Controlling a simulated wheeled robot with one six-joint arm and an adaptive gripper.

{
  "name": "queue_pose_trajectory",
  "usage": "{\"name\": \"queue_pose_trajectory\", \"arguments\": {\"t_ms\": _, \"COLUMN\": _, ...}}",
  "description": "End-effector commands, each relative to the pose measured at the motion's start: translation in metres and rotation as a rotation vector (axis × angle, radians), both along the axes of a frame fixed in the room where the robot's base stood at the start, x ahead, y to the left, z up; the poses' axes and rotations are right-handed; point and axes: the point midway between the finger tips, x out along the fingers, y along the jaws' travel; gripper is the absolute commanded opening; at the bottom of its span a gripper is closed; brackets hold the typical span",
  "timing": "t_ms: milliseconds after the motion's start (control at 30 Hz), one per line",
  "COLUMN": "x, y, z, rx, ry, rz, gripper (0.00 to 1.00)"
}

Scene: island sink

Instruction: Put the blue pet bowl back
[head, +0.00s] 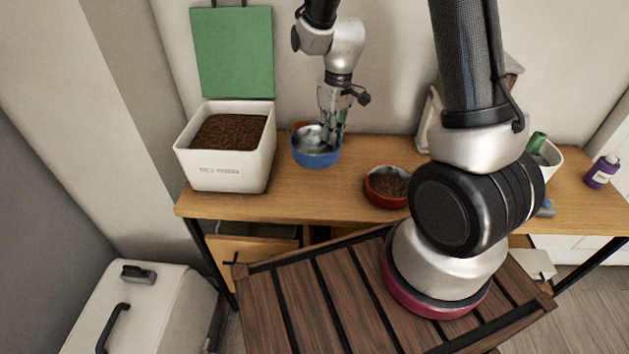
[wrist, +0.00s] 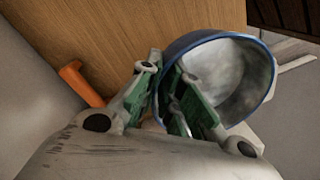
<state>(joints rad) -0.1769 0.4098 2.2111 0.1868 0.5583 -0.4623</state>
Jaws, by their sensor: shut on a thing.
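The blue pet bowl (head: 316,157) is at the back of the wooden table, just right of the white food bin. It has a blue outside and a grey metallic inside, which looks empty. My gripper (head: 331,140) reaches down from above and is shut on the bowl's rim. In the wrist view the bowl (wrist: 236,78) shows large at the right, with its rim between the green-padded fingers (wrist: 168,100). Whether the bowl's base touches the table I cannot tell. A red bowl (head: 387,186) of brown kibble sits on the table to the right.
The white bin (head: 228,165) is full of kibble, its green lid (head: 233,52) raised. An orange object (wrist: 82,82) lies near the wall behind the bowl. A purple bottle (head: 602,171) and white cup (head: 546,160) stand at the right. Table between the bowls is clear.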

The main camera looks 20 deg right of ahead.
Motion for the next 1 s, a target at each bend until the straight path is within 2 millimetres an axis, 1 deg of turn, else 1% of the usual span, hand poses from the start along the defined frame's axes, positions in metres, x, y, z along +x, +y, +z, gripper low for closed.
{"name": "queue_pose_trajectory", "arguments": {"t_ms": 100, "x": -0.008, "y": 0.002, "z": 0.001, "rx": 0.002, "ry": 0.003, "rz": 0.051, "gripper": 0.00}}
{"name": "queue_pose_trajectory", "arguments": {"t_ms": 167, "x": -0.010, "y": 0.002, "z": -0.006, "rx": 0.003, "ry": 0.006, "rz": 0.067, "gripper": 0.00}}
{"name": "queue_pose_trajectory", "arguments": {"t_ms": 333, "x": -0.011, "y": 0.002, "z": -0.038, "rx": 0.003, "ry": 0.009, "rz": 0.075, "gripper": 0.00}}
{"name": "queue_pose_trajectory", "arguments": {"t_ms": 400, "x": -0.011, "y": 0.002, "z": -0.048, "rx": 0.003, "ry": 0.008, "rz": 0.074, "gripper": 0.00}}
{"name": "queue_pose_trajectory", "arguments": {"t_ms": 567, "x": -0.011, "y": 0.002, "z": -0.065, "rx": 0.003, "ry": 0.007, "rz": 0.074, "gripper": 0.00}}
{"name": "queue_pose_trajectory", "arguments": {"t_ms": 700, "x": -0.011, "y": 0.002, "z": -0.088, "rx": 0.003, "ry": 0.007, "rz": 0.074, "gripper": 0.00}}
{"name": "queue_pose_trajectory", "arguments": {"t_ms": 800, "x": -0.011, "y": 0.002, "z": -0.096, "rx": 0.003, "ry": 0.005, "rz": 0.073, "gripper": 0.00}}
{"name": "queue_pose_trajectory", "arguments": {"t_ms": 1000, "x": -0.010, "y": 0.002, "z": -0.097, "rx": 0.003, "ry": 0.002, "rz": 0.072, "gripper": 0.00}}
